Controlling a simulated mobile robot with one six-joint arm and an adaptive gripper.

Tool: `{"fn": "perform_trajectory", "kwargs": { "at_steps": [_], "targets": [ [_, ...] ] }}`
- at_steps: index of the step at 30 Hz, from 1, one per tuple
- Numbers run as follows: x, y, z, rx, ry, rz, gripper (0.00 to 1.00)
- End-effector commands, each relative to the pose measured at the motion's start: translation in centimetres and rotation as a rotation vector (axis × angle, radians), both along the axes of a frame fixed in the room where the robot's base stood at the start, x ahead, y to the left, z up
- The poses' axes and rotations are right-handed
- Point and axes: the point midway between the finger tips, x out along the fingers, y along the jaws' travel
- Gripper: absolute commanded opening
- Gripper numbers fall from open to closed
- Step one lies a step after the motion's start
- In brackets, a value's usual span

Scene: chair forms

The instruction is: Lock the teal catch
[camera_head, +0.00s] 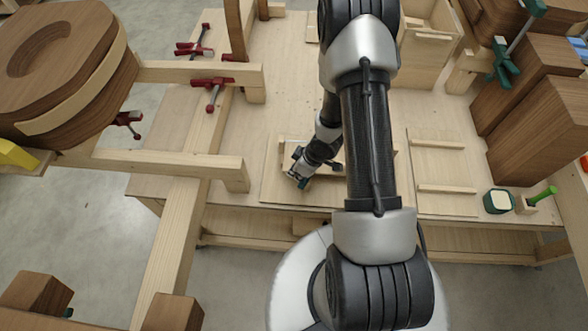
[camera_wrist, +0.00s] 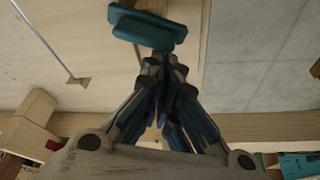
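The teal catch (camera_wrist: 143,36) shows at the top of the wrist view as two overlapping teal bars, just beyond my fingertips. My gripper (camera_wrist: 167,68) has its fingers converging to a closed tip right below the catch. Nothing shows clearly between the fingers, and I cannot tell whether the tips touch the catch. In the head view my gripper (camera_head: 299,174) is low over a pale wooden board (camera_head: 275,188) near the bench's front edge. There the gripper and arm hide most of the catch.
A second board with wooden strips (camera_head: 443,165) lies to the right. A teal-sided box (camera_head: 497,201) and a green-handled tool (camera_head: 541,196) stand near the front right. Red clamps (camera_head: 211,88) and a wooden frame (camera_head: 170,165) are to the left. Dark wood blocks (camera_head: 540,130) stand at right.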

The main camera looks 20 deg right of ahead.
Motion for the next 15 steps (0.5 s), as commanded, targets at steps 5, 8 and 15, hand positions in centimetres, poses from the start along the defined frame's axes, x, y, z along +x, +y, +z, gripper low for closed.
{"fn": "perform_trajectory", "kwargs": {
  "at_steps": [5,8,15],
  "targets": [
    [-0.13,-0.11,-0.03,-0.001,0.002,0.015,0.0],
    [-0.12,-0.11,-0.03,-0.001,0.002,0.014,0.0],
    [-0.01,-0.7,0.13,-0.001,0.002,0.012,0.0]
  ]
}}
